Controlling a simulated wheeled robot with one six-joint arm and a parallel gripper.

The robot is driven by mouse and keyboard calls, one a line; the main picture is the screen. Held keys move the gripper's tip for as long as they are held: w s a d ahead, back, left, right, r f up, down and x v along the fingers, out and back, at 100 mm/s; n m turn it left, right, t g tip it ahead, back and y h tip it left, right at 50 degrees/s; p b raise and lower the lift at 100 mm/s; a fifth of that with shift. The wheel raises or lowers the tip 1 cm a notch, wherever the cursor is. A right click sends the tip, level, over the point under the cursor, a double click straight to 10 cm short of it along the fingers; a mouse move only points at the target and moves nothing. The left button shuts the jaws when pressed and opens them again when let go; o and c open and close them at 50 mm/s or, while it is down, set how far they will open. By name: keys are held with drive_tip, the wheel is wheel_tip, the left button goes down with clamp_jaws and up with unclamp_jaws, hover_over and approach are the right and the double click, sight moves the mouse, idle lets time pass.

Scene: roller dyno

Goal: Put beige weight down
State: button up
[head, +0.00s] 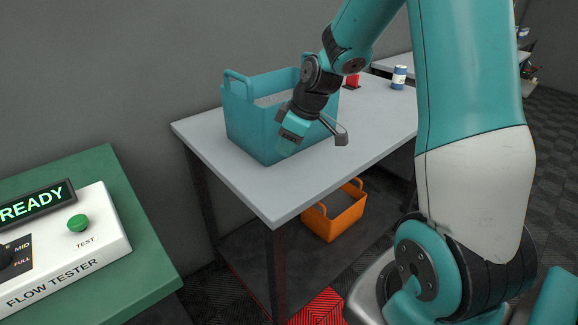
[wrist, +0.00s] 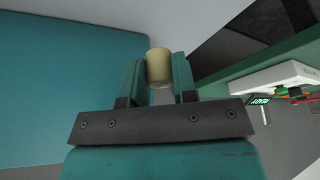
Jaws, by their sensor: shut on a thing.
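The beige weight (wrist: 159,64) is a small cylinder between the two fingers of my gripper (wrist: 160,78) in the wrist view. My gripper is shut on it. In the head view my gripper (head: 287,145) points down in front of the near side of the teal crate (head: 248,124), over the grey table (head: 276,193). The weight cannot be made out in the head view. Whether it touches the tabletop cannot be told. The teal crate wall (wrist: 70,75) fills the left of the wrist view, beside the fingers.
A blue-and-white can (head: 399,77) and a red object (head: 352,81) stand farther back on the table. An orange bin (head: 336,216) sits on the lower shelf. A flow tester (head: 75,250) stands on a green bench at left. The table's front part is clear.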

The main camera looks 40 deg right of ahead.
sight(283, 176)
wheel_tip(283, 176, down, 7)
drive_tip(key=shift+r, duration=0.1)
idle(0.4)
drive_tip(key=shift+f+b, duration=0.25)
drive_tip(key=shift+b, duration=0.1)
drive_tip(key=o, duration=0.9)
drive_tip(key=shift+r, duration=0.1)
drive_tip(key=shift+r, duration=0.1)
